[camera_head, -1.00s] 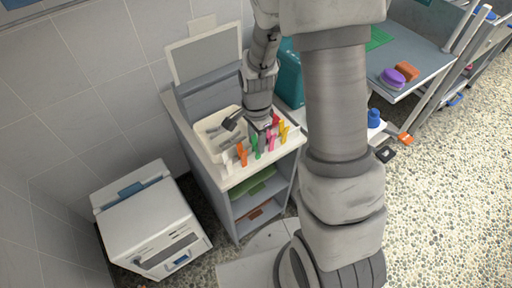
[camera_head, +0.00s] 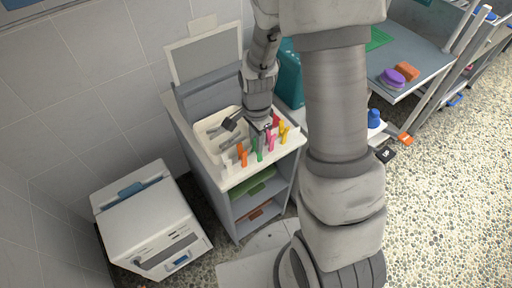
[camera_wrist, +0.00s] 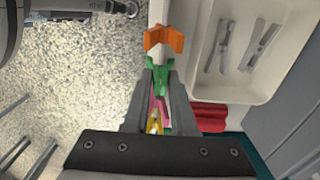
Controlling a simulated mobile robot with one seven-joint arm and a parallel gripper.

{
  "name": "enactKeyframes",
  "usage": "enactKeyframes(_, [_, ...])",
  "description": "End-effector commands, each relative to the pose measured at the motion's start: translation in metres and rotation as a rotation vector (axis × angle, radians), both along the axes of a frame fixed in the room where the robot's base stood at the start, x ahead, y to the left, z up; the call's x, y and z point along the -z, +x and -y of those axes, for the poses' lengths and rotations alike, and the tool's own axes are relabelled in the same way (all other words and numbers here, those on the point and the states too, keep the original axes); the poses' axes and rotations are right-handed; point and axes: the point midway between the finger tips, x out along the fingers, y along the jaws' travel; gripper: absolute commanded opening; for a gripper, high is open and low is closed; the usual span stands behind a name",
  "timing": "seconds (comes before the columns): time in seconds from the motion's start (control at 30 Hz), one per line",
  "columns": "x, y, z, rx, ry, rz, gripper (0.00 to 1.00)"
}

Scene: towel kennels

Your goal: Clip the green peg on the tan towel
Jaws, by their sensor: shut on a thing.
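The green peg (camera_head: 259,154) stands in the row of pegs along the cart's front edge. In the wrist view the green peg (camera_wrist: 158,75) sits between my fingertips. My gripper (camera_head: 259,140) is lowered over the row and shut on the green peg; its fingers also show in the wrist view (camera_wrist: 159,84). The peg's lower part still appears to be at the row. I cannot make out a tan towel in any view.
An orange peg (camera_head: 242,155) stands left of the green one; pink (camera_head: 271,143) and yellow (camera_head: 284,135) pegs stand right. A white tray (camera_wrist: 235,95) with metal tools lies behind the row. A green cloth (camera_head: 256,187) is on the shelf below.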

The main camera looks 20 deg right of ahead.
Motion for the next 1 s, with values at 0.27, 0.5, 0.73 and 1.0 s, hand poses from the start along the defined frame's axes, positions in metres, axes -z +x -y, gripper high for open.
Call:
enactKeyframes(0.27, [-0.016, 0.0, 0.0, 0.0, 0.0, 0.001, 0.0])
enactKeyframes(0.5, [-0.033, 0.0, 0.0, 0.001, 0.0, 0.0, 0.0])
enactKeyframes(0.73, [-0.049, 0.001, 0.0, 0.0, 0.0, 0.001, 0.0])
enactKeyframes(1.0, [-0.068, 0.0, 0.0, 0.0, 0.0, 0.001, 0.0])
